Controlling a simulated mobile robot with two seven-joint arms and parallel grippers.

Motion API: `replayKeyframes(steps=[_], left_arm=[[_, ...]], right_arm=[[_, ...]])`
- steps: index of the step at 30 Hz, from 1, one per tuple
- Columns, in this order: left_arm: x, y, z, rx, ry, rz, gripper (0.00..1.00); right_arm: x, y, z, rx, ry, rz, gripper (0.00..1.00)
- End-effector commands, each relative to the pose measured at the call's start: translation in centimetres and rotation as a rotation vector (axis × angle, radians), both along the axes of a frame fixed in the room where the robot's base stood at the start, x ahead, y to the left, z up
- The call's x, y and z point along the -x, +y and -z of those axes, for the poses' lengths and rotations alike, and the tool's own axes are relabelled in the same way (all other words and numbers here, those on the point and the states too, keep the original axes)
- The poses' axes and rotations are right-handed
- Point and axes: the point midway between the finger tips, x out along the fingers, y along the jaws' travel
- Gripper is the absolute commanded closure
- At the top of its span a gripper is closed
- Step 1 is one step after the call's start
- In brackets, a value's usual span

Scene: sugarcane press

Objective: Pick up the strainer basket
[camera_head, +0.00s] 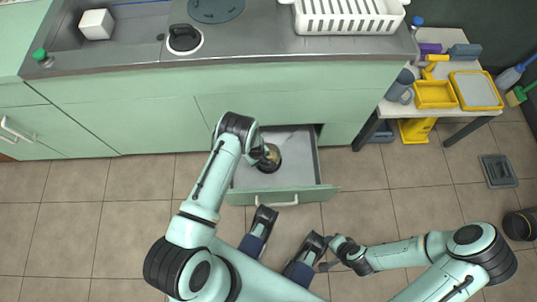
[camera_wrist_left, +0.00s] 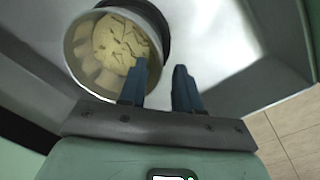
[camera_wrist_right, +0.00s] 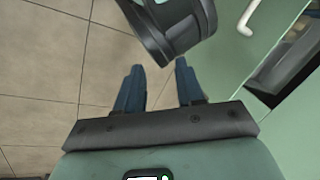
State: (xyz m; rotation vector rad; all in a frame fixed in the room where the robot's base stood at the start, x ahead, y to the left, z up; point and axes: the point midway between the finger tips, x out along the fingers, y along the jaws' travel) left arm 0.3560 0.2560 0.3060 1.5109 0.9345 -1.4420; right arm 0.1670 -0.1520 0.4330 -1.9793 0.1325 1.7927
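A round metal cup (camera_head: 273,158) with pale yellow pieces inside, which looks like the strainer basket, stands in the open drawer (camera_head: 303,170). It also shows at the upper left of the left wrist view (camera_wrist_left: 72,50). My left gripper (camera_head: 266,152) is over the drawer at the basket. In the left wrist view my left gripper (camera_wrist_left: 164,80) is open, with one finger overlapping the basket's right rim and the other to the right of it. I cannot tell whether that finger touches the rim. My right gripper (camera_wrist_right: 157,80) is open and empty above the floor, outside the drawer.
The counter (camera_head: 250,55) with a white dish rack (camera_head: 345,20) overhangs the drawer at the back. A side table (camera_head: 450,112) with yellow trays (camera_head: 434,95) stands at the right. The drawer front (camera_head: 240,197) faces me. The tiled floor (camera_head: 100,220) at left is clear.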

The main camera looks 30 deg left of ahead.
Motion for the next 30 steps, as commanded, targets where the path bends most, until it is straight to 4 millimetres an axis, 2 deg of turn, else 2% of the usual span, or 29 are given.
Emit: replayKeyframes(steps=[1, 4, 12, 14, 15, 16, 26, 30], left_arm=[[0.0, 0.0, 1.0, 0.001, 0.001, 0.0, 0.67], [-0.1, -0.1, 1.9, 0.0, 0.0, 0.0, 0.67], [-0.2, -0.1, 2.0, 0.0, -0.001, 0.0, 0.67], [-0.2, -0.1, 2.0, 0.0, -0.001, 0.001, 0.83], [-0.2, -0.1, 2.0, 0.0, -0.001, 0.001, 0.97], [-0.2, -0.1, 2.0, 0.0, -0.001, 0.001, 1.0], [-0.2, -0.1, 1.9, -0.001, -0.001, 0.001, 1.0], [-0.3, 0.0, 1.3, 0.0, -0.002, 0.001, 1.0]], right_arm=[[-0.4, -0.2, 0.5, 0.005, -0.01, 0.004, 0.62], [-0.9, -0.5, 0.8, 0.012, -0.024, 0.01, 0.62], [-1.0, -0.5, 0.7, 0.014, -0.028, 0.012, 0.62], [-1.0, -0.5, 0.7, 0.014, -0.028, 0.012, 0.62], [-1.0, -0.5, 0.7, 0.014, -0.028, 0.012, 0.62], [-1.0, -0.5, 0.7, 0.014, -0.028, 0.012, 0.62], [-1.0, -0.5, 0.7, 0.013, -0.026, 0.01, 0.62], [-0.8, -0.4, 0.5, 0.01, -0.02, 0.008, 0.62]])
